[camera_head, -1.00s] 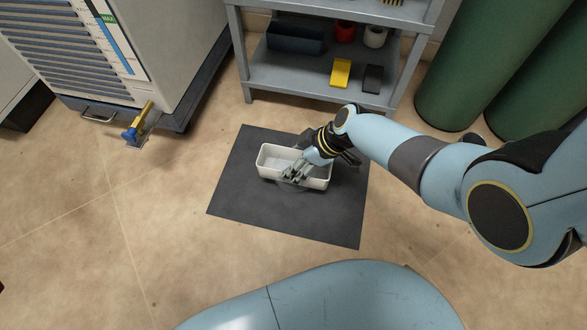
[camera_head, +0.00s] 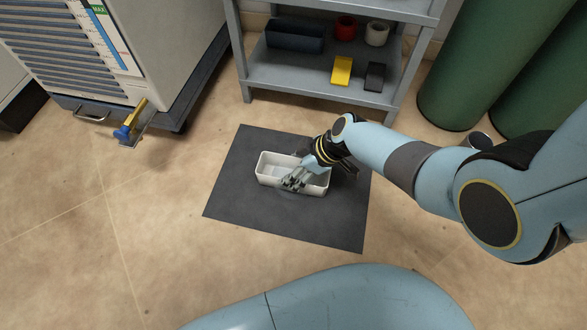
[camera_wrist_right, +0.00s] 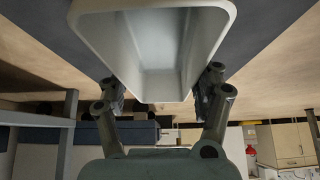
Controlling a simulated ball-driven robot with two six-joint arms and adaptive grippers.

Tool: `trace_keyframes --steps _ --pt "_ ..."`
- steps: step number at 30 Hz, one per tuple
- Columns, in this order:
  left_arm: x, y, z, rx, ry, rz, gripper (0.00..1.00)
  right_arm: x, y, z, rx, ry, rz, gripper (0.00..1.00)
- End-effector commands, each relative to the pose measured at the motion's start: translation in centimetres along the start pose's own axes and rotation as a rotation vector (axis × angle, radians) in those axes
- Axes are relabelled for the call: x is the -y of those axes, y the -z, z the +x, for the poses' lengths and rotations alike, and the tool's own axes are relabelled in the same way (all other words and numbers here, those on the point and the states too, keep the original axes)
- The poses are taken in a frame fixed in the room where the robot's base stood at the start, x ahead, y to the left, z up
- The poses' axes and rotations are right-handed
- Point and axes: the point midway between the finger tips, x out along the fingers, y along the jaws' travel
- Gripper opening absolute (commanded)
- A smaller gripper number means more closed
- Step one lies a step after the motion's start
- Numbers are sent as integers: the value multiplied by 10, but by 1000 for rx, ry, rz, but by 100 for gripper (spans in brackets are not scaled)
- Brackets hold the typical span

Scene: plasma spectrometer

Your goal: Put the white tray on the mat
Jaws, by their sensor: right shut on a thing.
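The white tray (camera_head: 268,180) is a long, open, empty-looking box over the middle of the dark grey mat (camera_head: 270,221). I cannot tell whether its underside touches the mat or hangs just above it. My right gripper (camera_head: 294,182) reaches in from the right and is shut on the tray, covering part of its front and right side. In the right wrist view the tray (camera_wrist_right: 88,30) sits between the two fingers of the gripper (camera_wrist_right: 161,88). My left gripper is in no view.
A grey shelf (camera_head: 320,82) with a dark blue bin (camera_head: 295,36), red and white cups and yellow and black pieces stands behind the mat. Green cylinders (camera_head: 465,75) stand at the back right. A large cabinet (camera_head: 165,50) is at the left. Floor left of the mat is clear.

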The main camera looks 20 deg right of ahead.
Motion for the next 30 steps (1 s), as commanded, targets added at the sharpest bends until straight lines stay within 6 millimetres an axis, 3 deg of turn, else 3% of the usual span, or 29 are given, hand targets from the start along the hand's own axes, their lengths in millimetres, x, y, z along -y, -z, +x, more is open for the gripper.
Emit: trace_keyframes --steps 11,12,17,30 --pt "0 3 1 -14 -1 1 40 -1 0 1 -2 -1 0 13" --pt "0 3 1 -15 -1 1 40 0 -1 2 -1 0 0 68" --pt "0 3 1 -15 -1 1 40 0 -1 2 -1 0 -1 89" --pt "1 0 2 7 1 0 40 -1 1 -3 -1 -1 -1 91"
